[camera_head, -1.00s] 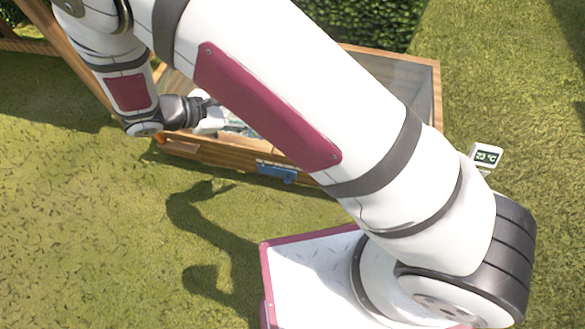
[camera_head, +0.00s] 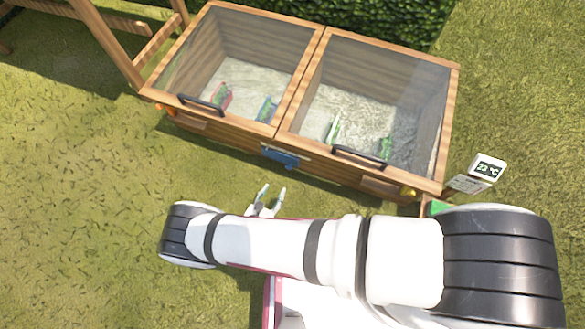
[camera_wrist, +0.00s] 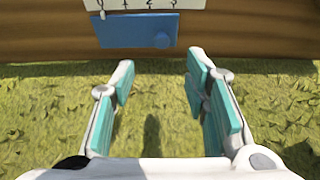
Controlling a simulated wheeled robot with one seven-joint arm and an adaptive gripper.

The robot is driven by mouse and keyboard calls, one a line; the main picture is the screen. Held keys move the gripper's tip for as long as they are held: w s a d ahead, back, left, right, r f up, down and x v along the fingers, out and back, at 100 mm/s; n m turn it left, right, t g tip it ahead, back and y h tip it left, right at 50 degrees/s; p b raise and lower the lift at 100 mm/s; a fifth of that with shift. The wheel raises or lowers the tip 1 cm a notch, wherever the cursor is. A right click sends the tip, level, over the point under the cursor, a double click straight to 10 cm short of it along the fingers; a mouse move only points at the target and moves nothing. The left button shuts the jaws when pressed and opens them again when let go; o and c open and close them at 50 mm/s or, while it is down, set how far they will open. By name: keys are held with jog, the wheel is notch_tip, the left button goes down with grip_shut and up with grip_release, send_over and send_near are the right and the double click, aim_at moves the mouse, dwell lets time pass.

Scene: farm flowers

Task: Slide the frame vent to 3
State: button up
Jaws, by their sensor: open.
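The frame vent (camera_head: 281,158) is a blue plate low on the middle of the wooden cold frame's front. In the wrist view the blue plate (camera_wrist: 125,33) has a round blue knob (camera_wrist: 163,40) near its right end. A white scale (camera_wrist: 140,4) numbered 0 to 3 sits above it, cut by the top edge. A small white pointer (camera_wrist: 102,15) at the plate's left end stands under the 0. My gripper (camera_head: 271,191) is in front of the vent, apart from it. In the wrist view my gripper (camera_wrist: 160,60) is open and empty, its fingertips below the plate.
The cold frame has two glazed lids with black handles (camera_head: 202,104) and (camera_head: 358,158). An orange knob (camera_head: 166,111) and a yellow knob (camera_head: 408,192) sit at its front ends. A 23 °C display (camera_head: 488,168) stands right.

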aim_at(288, 168)
jog(key=b+x, duration=0.2)
jog(key=x, duration=0.5)
jog(key=b+x, duration=0.2)
jog(key=x, duration=0.5)
jog(key=shift+s+f+b, duration=0.15)
jog(key=shift+f+b, duration=0.05)
jog(key=shift+b, duration=0.15)
jog(key=shift+d, duration=0.1)
grip_shut()
